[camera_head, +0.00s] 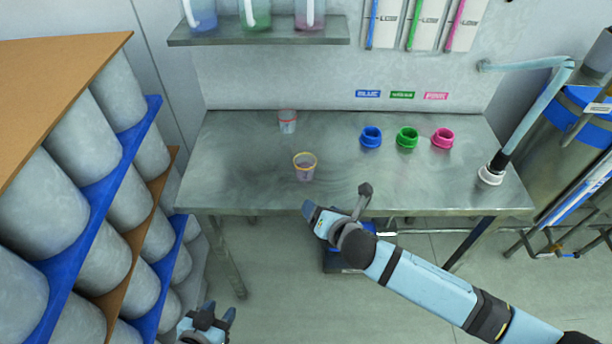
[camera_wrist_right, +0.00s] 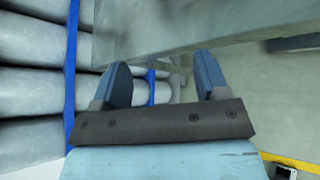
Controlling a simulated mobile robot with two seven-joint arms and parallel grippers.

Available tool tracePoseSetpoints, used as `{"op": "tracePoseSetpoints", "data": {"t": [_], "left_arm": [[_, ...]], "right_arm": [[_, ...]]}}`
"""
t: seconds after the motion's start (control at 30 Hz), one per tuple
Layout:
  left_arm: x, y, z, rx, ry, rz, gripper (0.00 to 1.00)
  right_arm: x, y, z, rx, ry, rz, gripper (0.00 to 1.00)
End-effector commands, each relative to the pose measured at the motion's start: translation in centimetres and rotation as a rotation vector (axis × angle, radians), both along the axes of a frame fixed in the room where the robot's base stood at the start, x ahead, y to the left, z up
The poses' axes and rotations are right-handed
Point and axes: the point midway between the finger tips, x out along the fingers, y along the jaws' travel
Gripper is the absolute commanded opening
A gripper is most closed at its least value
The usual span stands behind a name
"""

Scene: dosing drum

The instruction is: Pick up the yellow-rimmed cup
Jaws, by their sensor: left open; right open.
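The yellow-rimmed cup (camera_head: 305,171) stands upright on the grey metal table (camera_head: 230,172), near the middle of its front half; it looks translucent with a pinkish tint. My left gripper (camera_head: 218,312) is open and empty at the bottom of the head view, low in front of the table and well away from the cup. My right gripper (camera_head: 309,210) is at the table's front edge, below the cup in the picture and apart from it. The right wrist view shows its two blue fingers (camera_wrist_right: 163,72) spread with nothing between them; the cup is not visible there.
A red-rimmed cup (camera_head: 288,122) stands behind the yellow-rimmed one. Blue (camera_head: 371,137), green (camera_head: 407,138) and pink (camera_head: 443,138) rings sit at the back right. A shelf (camera_head: 260,36) holds jugs above. A rack of drums (camera_head: 75,140) fills the left; a hose (camera_head: 530,110) stands right.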

Motion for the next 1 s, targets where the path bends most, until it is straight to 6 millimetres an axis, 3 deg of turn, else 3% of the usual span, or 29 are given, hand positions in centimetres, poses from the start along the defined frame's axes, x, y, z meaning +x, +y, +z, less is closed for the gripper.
{"op": "tracePoseSetpoints", "data": {"t": [0.1,0.3,0.7,1.0], "left_arm": [[0.0,-0.3,-1.0,-0.004,0.0,-0.004,0.43],[0.0,-0.4,-1.3,-0.007,-0.001,-0.006,0.43],[0.0,-0.3,-1.5,-0.006,-0.003,-0.002,0.43],[0.0,-0.1,-1.8,-0.002,0.001,-0.001,0.43]], "right_arm": [[2.6,-0.8,0.0,-0.273,-0.161,0.101,0.68],[4.5,-1.5,0.2,-0.491,-0.279,0.173,0.68],[10.5,1.0,-2.3,-0.508,-0.287,0.178,0.68],[12.7,1.9,-3.0,-0.506,-0.286,0.177,0.68]]}}
